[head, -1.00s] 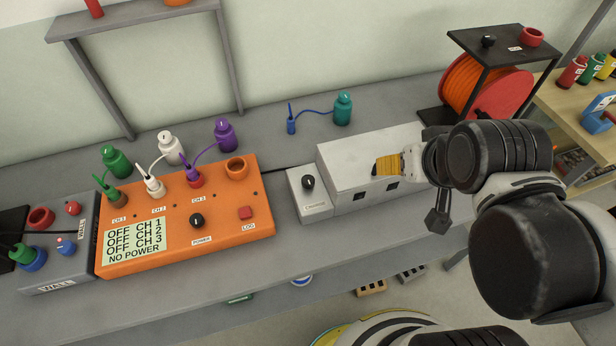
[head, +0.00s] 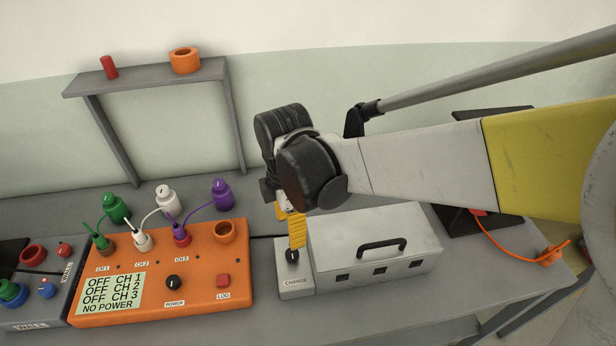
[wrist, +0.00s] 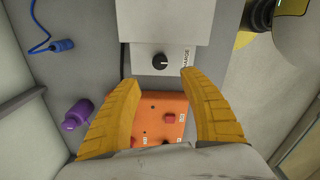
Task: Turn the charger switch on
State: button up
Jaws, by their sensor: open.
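The charger switch (head: 292,256) is a black rotary knob on a small light-grey box labelled CHARGE (head: 296,283). The box adjoins the larger grey charger case (head: 400,262), which has a black handle and several dark sockets. In the wrist view the knob (wrist: 160,62) shows beyond my fingertips, with a light pointer mark. My gripper (wrist: 156,72) is open, its two yellow fingers spread with nothing between them. In the head view my gripper (head: 297,246) points down over the switch and partly covers it. I cannot tell whether the fingers touch the knob.
The orange logger (head: 200,284) stands left of the switch; its screen reads OFF for each channel and NO POWER. Plugged leads run from it to green, white and purple bottles. A grey shelf frame (head: 150,77) stands behind. A blue lead (wrist: 62,45) lies on the bench.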

aim_at(290, 254)
jog(key=f+b, duration=0.4)
jog(key=f, duration=0.7)
jog(key=shift+a, duration=0.2)
jog(key=shift+c, duration=0.5)
grip_shut()
